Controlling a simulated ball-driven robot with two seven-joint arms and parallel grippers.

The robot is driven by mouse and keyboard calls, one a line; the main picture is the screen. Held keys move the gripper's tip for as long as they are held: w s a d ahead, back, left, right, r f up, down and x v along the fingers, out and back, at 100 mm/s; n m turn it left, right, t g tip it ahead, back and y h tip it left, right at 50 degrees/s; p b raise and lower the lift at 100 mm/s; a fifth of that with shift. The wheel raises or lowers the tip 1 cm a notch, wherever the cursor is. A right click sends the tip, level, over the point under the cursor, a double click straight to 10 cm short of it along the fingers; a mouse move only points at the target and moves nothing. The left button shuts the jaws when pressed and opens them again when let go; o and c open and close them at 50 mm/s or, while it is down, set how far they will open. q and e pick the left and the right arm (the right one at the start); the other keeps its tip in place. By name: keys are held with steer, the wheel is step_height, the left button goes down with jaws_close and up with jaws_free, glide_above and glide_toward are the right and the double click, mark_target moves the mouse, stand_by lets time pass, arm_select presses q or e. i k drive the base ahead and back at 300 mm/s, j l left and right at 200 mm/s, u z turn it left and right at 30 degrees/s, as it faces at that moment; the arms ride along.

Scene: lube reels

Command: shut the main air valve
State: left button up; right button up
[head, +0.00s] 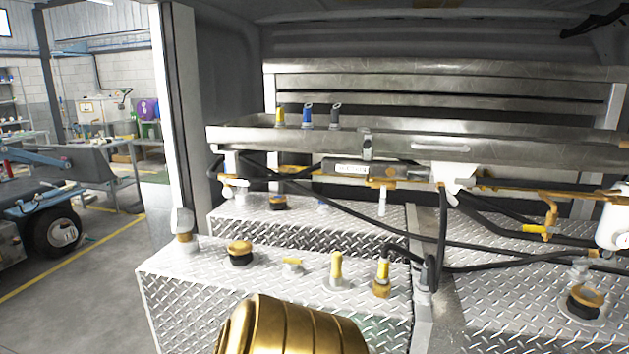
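Several candidate valves show, and I cannot tell for sure which is the main air valve. A yellow-handled brass valve (541,230) hangs on the pipework at the right. A pale valve-like fitting (235,186) sits at the left end of the pipework, under the metal shelf. A brass fitting (382,184) with a pale stem hangs near the middle. Neither gripper is in view. A ribbed gold rounded part fills the bottom centre; I cannot tell whether it is mine.
Diamond-plate tanks (180,296) carry caps and yellow-topped fittings (337,268). Black hoses (360,225) cross above them. A metal shelf (300,137) runs above the pipework. Open workshop floor (100,270) lies left, with a wheeled vehicle (50,225).

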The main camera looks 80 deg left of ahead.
mark_target(237, 182)
steer(key=u, duration=3.25)
